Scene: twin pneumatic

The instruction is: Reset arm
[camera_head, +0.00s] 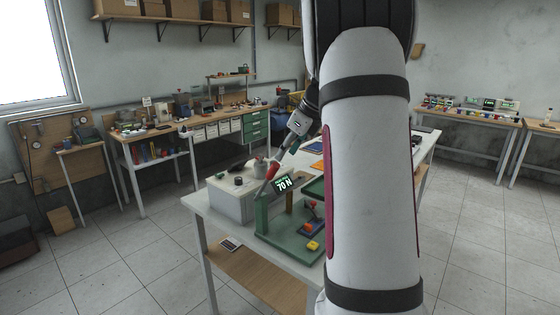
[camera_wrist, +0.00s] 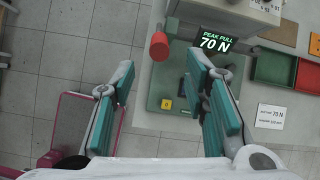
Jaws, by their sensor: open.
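My arm (camera_head: 367,170) stands large in the head view and hides much of the table behind it. My gripper (camera_wrist: 160,72) is open in the wrist view, its two teal-padded fingers apart with nothing held between them. Beyond the fingertips is a red cylinder (camera_wrist: 159,46), which looks apart from both fingers. The green test rig (camera_head: 285,235) stands on the white table (camera_head: 199,207). Its display (camera_wrist: 214,43) reads "PEAK PULL 70 N". In the head view the fingertips are small and partly hard to make out.
A white box (camera_head: 230,205) stands at the table's left end beside the rig. A green tray (camera_wrist: 275,68) and a red tray (camera_wrist: 308,77) lie right of the display. A printed card (camera_wrist: 270,116) lies near them.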

